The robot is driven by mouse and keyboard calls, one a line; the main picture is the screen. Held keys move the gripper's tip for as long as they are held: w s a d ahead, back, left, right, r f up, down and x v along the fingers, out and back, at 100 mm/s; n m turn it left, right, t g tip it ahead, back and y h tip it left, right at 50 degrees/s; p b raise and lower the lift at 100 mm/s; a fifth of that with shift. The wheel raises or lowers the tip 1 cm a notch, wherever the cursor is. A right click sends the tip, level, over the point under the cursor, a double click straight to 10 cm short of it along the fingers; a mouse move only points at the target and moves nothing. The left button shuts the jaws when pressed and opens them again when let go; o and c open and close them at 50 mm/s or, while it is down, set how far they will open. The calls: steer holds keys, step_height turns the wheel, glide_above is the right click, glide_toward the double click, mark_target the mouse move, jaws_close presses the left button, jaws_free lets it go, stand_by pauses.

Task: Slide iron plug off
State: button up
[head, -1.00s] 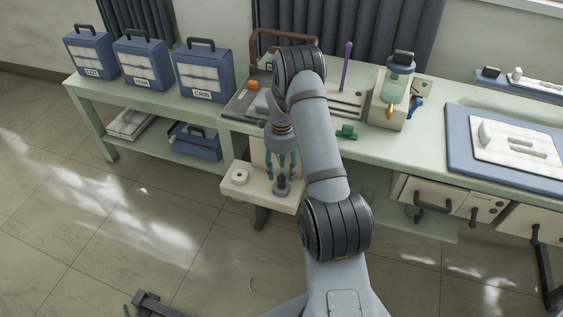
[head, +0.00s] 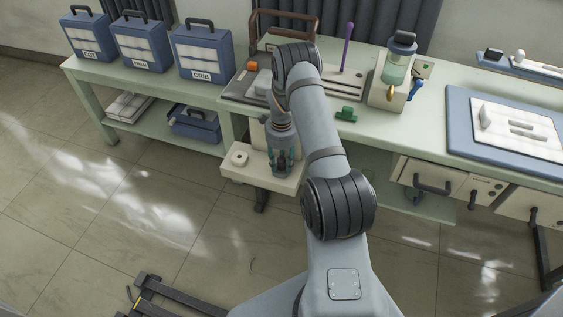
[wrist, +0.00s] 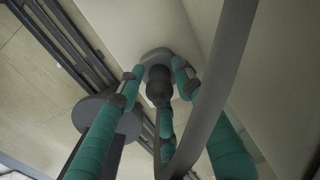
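A dark plug (wrist: 158,84) stands upright on a rounded grey base (wrist: 152,56) in the wrist view. In the head view the base (head: 287,174) sits on a low pale shelf (head: 236,175) in front of the bench, and my fingers partly hide the plug. My gripper (head: 283,160) points down with its teal fingers around the plug. In the wrist view the gripper (wrist: 157,85) has fingertips on either side of the plug, with small gaps visible, so it looks open. Which object is the iron is not clear.
Labelled blue cases (head: 202,54) stand at left. A grey band (wrist: 212,95) crosses the wrist view.

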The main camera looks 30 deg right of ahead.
mark_target(281, 156)
jaws_close()
steer(key=shift+r, duration=0.1)
steer(key=shift+r+p, duration=1.3)
steer(key=shift+r, duration=0.85)
